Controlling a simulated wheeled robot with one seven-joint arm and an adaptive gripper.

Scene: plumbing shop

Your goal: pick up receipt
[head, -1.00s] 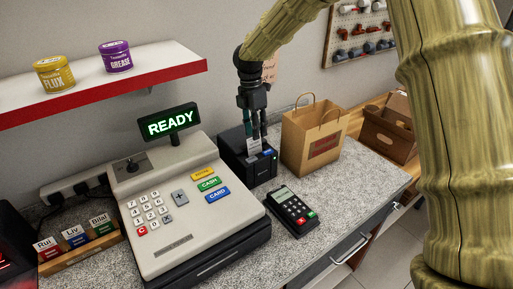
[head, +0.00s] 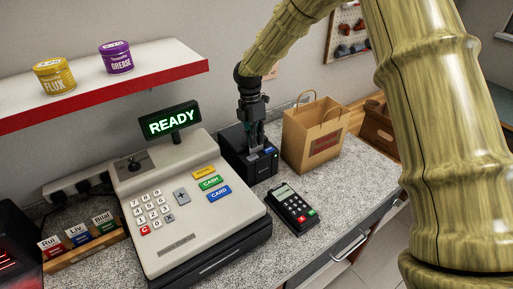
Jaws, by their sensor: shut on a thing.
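The receipt (head: 254,156) is a small pale slip at the top of the black receipt printer (head: 262,172), which stands on the counter between the cash register and the paper bag. My gripper (head: 256,144) points down over the printer, with its fingertips at the slip. It is shut on the receipt, and the fingers hide much of the paper. I cannot tell whether the slip is still attached inside the printer.
The cash register (head: 178,215) is left of the printer, the card terminal (head: 293,208) in front, and the brown paper bag (head: 305,142) close on the right. A red-edged shelf (head: 120,88) with two tins is at upper left. Bare counter (head: 345,190) lies at right.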

